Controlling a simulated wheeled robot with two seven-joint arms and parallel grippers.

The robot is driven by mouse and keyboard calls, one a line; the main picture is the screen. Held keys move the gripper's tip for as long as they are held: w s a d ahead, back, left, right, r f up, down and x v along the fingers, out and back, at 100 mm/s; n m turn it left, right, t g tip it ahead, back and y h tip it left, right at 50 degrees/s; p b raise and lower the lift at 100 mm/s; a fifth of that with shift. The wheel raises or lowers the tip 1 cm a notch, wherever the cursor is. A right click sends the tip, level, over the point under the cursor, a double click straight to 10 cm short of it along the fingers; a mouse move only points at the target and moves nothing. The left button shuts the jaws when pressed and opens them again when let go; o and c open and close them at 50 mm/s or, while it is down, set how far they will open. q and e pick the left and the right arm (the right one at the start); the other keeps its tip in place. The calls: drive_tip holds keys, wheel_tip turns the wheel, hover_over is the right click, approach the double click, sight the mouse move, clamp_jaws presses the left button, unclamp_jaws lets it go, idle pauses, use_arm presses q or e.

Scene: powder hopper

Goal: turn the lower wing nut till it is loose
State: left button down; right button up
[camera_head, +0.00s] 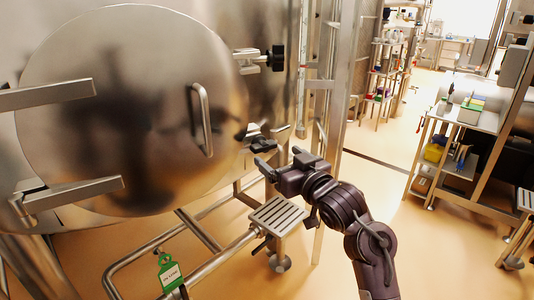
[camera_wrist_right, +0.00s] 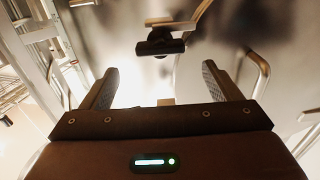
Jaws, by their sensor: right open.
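The lower wing nut (camera_head: 264,144) is a dark knob on a metal clamp at the right edge of the round steel hatch. In the right wrist view the dark wing nut (camera_wrist_right: 160,45) shows ahead of the fingers, on its metal bracket. My right gripper (camera_head: 281,160) is open, just below and to the right of the nut, and apart from it. In the right wrist view its two fingers (camera_wrist_right: 160,75) stand wide apart with nothing between them. My left gripper is not in view.
The round hatch (camera_head: 120,120) has a bar handle (camera_head: 201,118). A dark upper knob (camera_head: 277,58) sits on another clamp above. A slotted step (camera_head: 277,215) and floor pipes lie below. A green tag (camera_head: 169,273) hangs from a pipe.

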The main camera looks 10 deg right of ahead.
sight(267, 148)
drive_tip(key=p+x, duration=0.1)
drive_tip(key=x, duration=0.5)
drive_tip(key=shift+w+a+f, duration=0.1)
drive_tip(key=shift+w+a, duration=0.05)
drive_tip(key=shift+w, duration=0.25)
drive_tip(key=c, duration=1)
